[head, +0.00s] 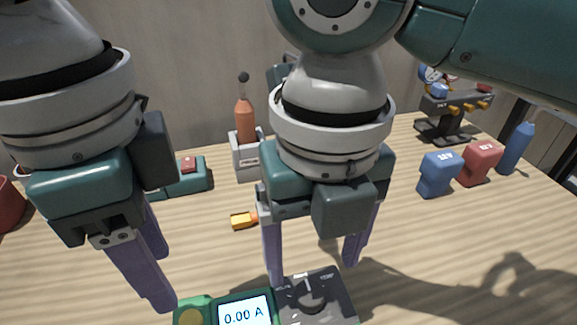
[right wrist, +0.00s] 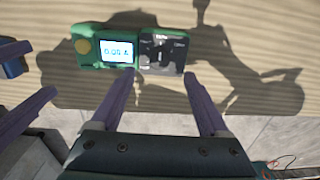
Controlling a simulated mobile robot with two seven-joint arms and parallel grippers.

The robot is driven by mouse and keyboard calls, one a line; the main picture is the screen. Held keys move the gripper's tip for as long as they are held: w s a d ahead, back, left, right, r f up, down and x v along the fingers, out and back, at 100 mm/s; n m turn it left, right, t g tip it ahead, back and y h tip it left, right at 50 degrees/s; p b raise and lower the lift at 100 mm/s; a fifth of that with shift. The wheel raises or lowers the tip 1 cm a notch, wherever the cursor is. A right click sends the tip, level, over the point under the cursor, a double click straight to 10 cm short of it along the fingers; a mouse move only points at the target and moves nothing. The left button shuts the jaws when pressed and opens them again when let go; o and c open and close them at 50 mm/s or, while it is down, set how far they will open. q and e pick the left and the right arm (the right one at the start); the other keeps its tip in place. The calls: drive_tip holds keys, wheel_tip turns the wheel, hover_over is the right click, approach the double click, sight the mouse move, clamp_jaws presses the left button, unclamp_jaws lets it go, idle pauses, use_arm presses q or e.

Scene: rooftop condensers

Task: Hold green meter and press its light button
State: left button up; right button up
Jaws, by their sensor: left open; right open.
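The green meter (head: 197,305) lies on the wooden table at the bottom edge of the head view, partly cut off. It has a lit display reading 0.00 A, a dark dial section (head: 335,297) and a round yellow button (head: 190,317). The meter shows whole in the right wrist view (right wrist: 88,57). My right gripper (head: 313,272) is open and empty; its fingertips are close to the dial end, and I cannot tell whether they touch it. My left gripper (head: 163,280) is open and empty, left of the meter near the yellow button.
A yellow-tipped tool (head: 243,220) lies behind the meter. Farther back are a teal box (head: 190,180) with a red top and an orange bottle (head: 245,125) in a grey holder. Blue (head: 437,175) and red (head: 479,162) blocks, a blue bottle (head: 518,147) and a gauge manifold (head: 450,108) stand right.

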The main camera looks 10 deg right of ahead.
sight(310, 292)
wheel_tip(310, 292, down, 7)
drive_tip(key=shift+r, duration=0.15)
clamp_jaws()
idle(0.7)
use_arm(q)
drive_tip(key=shift+c, duration=0.2)
clamp_jaws()
idle(0.3)
idle(1.4)
